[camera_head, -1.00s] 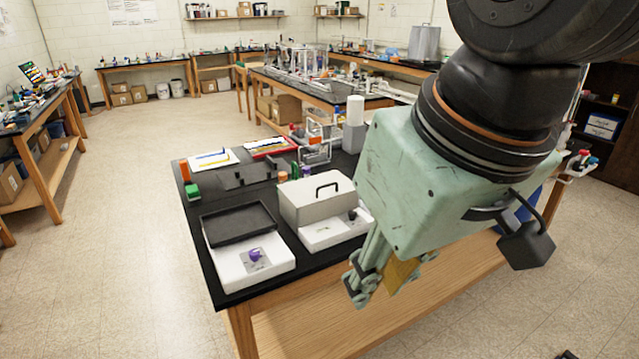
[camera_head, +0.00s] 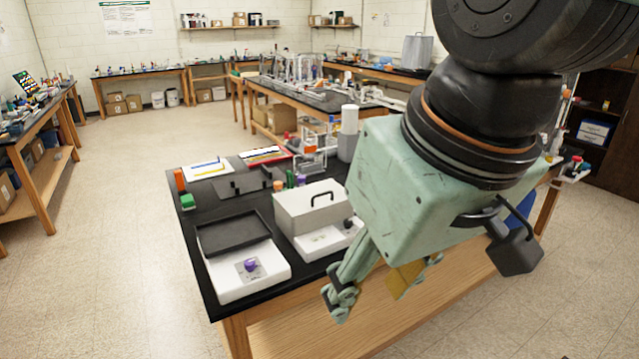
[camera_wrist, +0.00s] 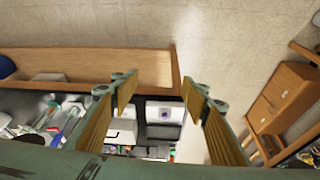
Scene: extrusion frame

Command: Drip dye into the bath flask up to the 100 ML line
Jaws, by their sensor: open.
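My gripper (camera_head: 388,284) hangs in front of the black-topped bench, its jaws apart and nothing visible between them. In the wrist view its two fingers (camera_wrist: 160,92) are also apart, with the bench and floor showing beyond. A grey lidded box with a black handle (camera_head: 308,207), perhaps the bath, sits on a white base to the gripper's left. I cannot make out the bath flask, its 100 ML line or a dye dropper for certain in either view.
A white device (camera_head: 232,284) with a black tray top (camera_head: 235,236) and purple knob stands near the bench's front left corner. Behind are a green block (camera_head: 187,201), an orange cylinder (camera_head: 180,180) and a clear frame with small vessels (camera_head: 318,150).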

